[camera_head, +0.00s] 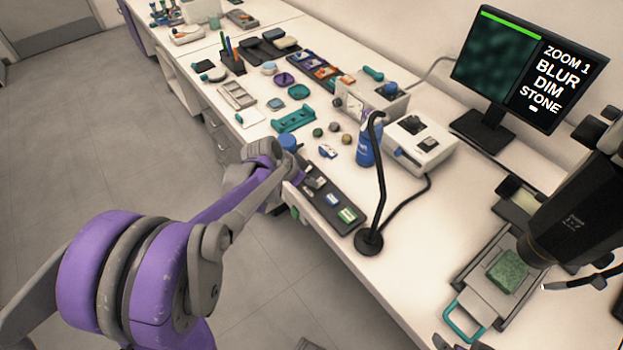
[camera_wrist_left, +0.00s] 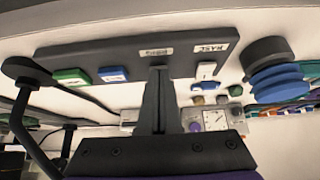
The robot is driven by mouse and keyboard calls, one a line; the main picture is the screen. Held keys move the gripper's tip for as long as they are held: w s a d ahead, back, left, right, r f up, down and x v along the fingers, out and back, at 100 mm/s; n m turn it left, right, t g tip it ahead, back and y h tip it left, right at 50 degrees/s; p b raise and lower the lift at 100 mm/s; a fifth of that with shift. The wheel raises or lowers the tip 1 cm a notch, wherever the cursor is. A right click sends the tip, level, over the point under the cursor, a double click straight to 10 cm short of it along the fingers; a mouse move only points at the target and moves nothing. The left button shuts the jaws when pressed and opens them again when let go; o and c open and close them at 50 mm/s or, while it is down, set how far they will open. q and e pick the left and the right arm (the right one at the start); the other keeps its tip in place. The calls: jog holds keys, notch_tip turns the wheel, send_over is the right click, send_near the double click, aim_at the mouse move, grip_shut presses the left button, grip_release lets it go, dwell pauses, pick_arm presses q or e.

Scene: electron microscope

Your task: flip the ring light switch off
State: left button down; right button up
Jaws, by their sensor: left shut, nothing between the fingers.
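A dark switch panel (camera_head: 328,206) lies along the near edge of the white bench; it spans the upper part of the left wrist view (camera_wrist_left: 120,58). There it has a label that seems to read RING (camera_wrist_left: 157,51) and one that seems to read BASE (camera_wrist_left: 210,47). A white rocker (camera_wrist_left: 206,70) sits by the BASE label. My left gripper (camera_wrist_left: 158,72) is shut and empty, its fingertips at the RING label; whether they touch is unclear. The ring light switch is hidden behind the fingers. In the head view the left gripper (camera_head: 300,175) is at the panel's far end.
Green (camera_wrist_left: 72,77) and blue (camera_wrist_left: 112,74) pieces sit on the panel. A blue and dark round object (camera_wrist_left: 277,75) stands beside it. A black gooseneck lamp (camera_head: 369,240) rises at its near end. The monitor (camera_head: 497,75) reads ZOOM 1, BLUR, DIM, STONE.

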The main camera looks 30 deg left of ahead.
pick_arm(q)
jog(key=shift+w, duration=0.1)
pick_arm(e)
jog(key=shift+w, duration=0.1)
pick_arm(q)
jog(key=shift+w+r, duration=0.1)
pick_arm(e)
jog(key=shift+r, duration=0.1)
pick_arm(q)
jog(key=shift+w+d+r+p, duration=0.3)
jog(key=shift+w+p, duration=0.05)
jog(key=shift+w, duration=0.2)
pick_arm(e)
jog(key=shift+r, duration=0.25)
pick_arm(q)
jog(key=shift+r, duration=0.1)
pick_arm(e)
jog(key=shift+r, duration=0.1)
